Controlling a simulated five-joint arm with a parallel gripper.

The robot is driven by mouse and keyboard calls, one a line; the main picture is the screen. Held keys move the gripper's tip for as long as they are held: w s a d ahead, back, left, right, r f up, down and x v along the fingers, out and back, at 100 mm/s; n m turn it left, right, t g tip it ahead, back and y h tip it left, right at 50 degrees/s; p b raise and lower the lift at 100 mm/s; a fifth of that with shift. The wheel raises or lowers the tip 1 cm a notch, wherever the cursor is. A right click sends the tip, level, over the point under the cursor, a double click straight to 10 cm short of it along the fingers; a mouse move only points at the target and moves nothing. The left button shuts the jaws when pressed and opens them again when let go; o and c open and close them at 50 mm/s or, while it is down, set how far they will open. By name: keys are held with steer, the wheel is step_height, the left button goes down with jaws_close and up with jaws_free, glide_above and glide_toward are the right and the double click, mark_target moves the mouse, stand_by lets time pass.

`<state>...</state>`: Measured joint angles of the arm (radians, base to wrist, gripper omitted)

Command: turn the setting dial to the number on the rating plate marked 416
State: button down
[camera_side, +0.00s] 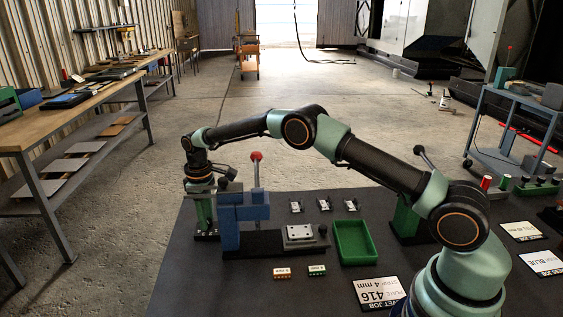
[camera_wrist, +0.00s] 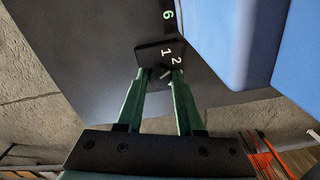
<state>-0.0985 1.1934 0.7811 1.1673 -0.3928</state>
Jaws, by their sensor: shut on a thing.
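The setting dial shows in the wrist view as a small dark knob (camera_wrist: 158,73) with a light mark, on a black plate (camera_wrist: 150,52) bearing a white 1 and 2. My gripper (camera_wrist: 158,80) has its green fingers closed on both sides of the knob. In the side view my gripper (camera_side: 203,215) points down beside the blue press, and the dial is too small to make out. The rating plate marked 416 (camera_side: 378,294) lies on the mat at front right, upside down in the picture, with a line reading 4 mm. The fingers hide part of the dial's scale.
The blue press (camera_side: 230,225) with a red-knobbed lever (camera_side: 257,172) stands right beside my gripper. A green tray (camera_side: 355,242), small metal parts (camera_side: 324,204) and two terminal blocks (camera_side: 282,272) lie to the right. Other plates (camera_side: 543,264) lie at far right.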

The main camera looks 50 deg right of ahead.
stand_by(0.3)
steer(key=c, duration=0.5)
jaws_free()
steer(key=shift+c, duration=0.2)
step_height(320, 180, up, 12)
steer(key=shift+r, duration=0.1)
